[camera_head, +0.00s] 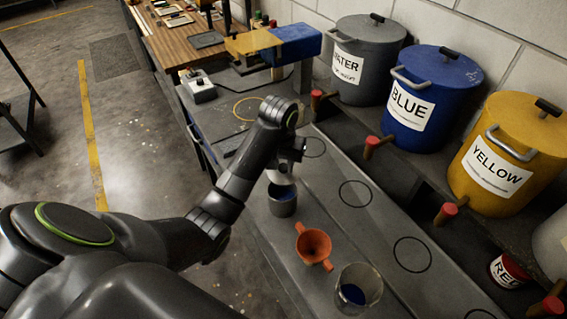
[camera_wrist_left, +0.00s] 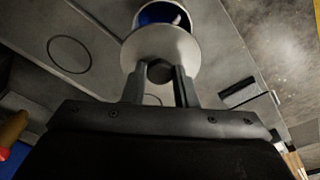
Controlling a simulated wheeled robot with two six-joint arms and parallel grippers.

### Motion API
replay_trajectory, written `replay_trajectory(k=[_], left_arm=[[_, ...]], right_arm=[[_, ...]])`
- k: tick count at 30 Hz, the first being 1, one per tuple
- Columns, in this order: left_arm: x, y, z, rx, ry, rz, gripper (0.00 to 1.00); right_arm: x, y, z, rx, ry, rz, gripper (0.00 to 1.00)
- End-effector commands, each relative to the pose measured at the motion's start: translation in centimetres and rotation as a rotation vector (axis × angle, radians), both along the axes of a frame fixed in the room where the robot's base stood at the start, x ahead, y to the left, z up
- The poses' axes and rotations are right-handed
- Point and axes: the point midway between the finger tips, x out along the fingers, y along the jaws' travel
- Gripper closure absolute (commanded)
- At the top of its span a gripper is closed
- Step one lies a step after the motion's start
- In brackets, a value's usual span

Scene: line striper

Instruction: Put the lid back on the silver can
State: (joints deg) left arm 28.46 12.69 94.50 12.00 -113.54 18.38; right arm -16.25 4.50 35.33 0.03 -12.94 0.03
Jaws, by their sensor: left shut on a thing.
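The silver can (camera_head: 282,204) stands upright on the grey bench, with its top open. In the left wrist view its mouth (camera_wrist_left: 158,14) shows blue inside. My left gripper (camera_head: 287,165) is shut on the dark knob of the pale round lid (camera_head: 280,178). In the left wrist view the lid (camera_wrist_left: 160,45) is between my fingertips and the can, hiding part of the can's mouth. The lid appears above the can's rim, apart from it and offset to one side. My right gripper is not in view.
An orange funnel (camera_head: 314,246) and a clear beaker with blue liquid (camera_head: 357,289) stand nearby on the bench. Grey (camera_head: 366,62), blue (camera_head: 428,100) and yellow (camera_head: 503,160) tanks with red-ended taps line the wall. A blue-and-yellow device (camera_head: 290,42) stands behind.

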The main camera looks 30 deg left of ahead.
Motion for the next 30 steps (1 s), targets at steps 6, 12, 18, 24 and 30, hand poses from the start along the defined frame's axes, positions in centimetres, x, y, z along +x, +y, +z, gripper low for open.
replay_trajectory(k=[6, 12, 18, 24, 30], left_arm=[[-0.1, 0.0, -1.1, 0.000, 0.002, 0.000, 0.96], [-0.1, 0.0, -3.0, -0.001, 0.003, 0.000, 0.96], [-0.1, 0.0, -5.0, -0.001, 0.002, 0.001, 0.96], [-0.1, 0.0, -6.1, 0.001, 0.002, 0.000, 0.96], [-0.1, 0.0, -6.5, 0.000, 0.001, 0.000, 0.96]], right_arm=[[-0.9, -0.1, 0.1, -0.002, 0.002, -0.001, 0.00], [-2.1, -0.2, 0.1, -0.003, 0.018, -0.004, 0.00], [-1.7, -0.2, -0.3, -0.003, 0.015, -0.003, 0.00], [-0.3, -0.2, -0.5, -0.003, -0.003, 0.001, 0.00], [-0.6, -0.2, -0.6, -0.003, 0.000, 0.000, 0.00]])
